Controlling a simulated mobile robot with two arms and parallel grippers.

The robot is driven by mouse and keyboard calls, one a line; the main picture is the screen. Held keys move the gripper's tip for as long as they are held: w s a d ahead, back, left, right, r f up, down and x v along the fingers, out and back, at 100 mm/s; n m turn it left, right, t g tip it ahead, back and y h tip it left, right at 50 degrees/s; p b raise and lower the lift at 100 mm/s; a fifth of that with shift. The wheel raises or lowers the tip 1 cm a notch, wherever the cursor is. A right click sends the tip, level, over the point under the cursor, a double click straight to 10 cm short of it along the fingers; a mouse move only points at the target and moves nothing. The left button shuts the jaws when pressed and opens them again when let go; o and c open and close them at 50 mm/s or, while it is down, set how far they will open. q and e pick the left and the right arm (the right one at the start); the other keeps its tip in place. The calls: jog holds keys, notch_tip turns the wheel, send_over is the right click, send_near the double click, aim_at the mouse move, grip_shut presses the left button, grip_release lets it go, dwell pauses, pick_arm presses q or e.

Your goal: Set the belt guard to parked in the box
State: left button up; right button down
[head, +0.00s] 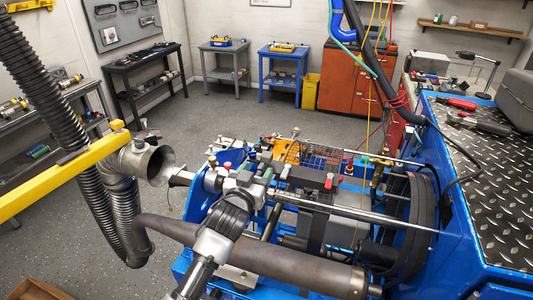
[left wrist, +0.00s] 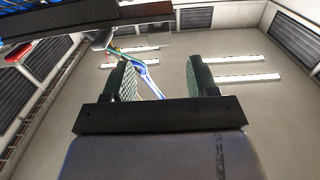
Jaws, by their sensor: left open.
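An orange and dark mesh cage (head: 312,155), which looks like the belt guard, sits over the far middle of the blue engine stand. Whether it is fastened there I cannot tell. My left gripper (head: 258,180) is above the engine, to the left of and nearer than the mesh, apart from it as far as I can see. In the left wrist view its two green-padded fingers (left wrist: 163,80) stand apart with nothing between them; the ceiling shows behind. An open brown cardboard box (head: 35,289) is partly in view at the bottom left corner. My right gripper is not seen.
A yellow boom (head: 65,178) and a ribbed exhaust hose (head: 100,215) stand at the left. A thick exhaust pipe (head: 250,262) crosses in front. A large pulley (head: 412,225) and a blue bench with tread plate (head: 490,190) are at the right. Floor beyond is clear.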

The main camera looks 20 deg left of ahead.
aim_at(265, 159)
pick_arm(q)
jog(key=w+p, duration=0.2)
jog(key=w, duration=0.6)
jog(key=shift+w+d, duration=0.15)
jog(key=shift+w, duration=0.05)
grip_shut()
jog(key=shift+f, duration=0.1)
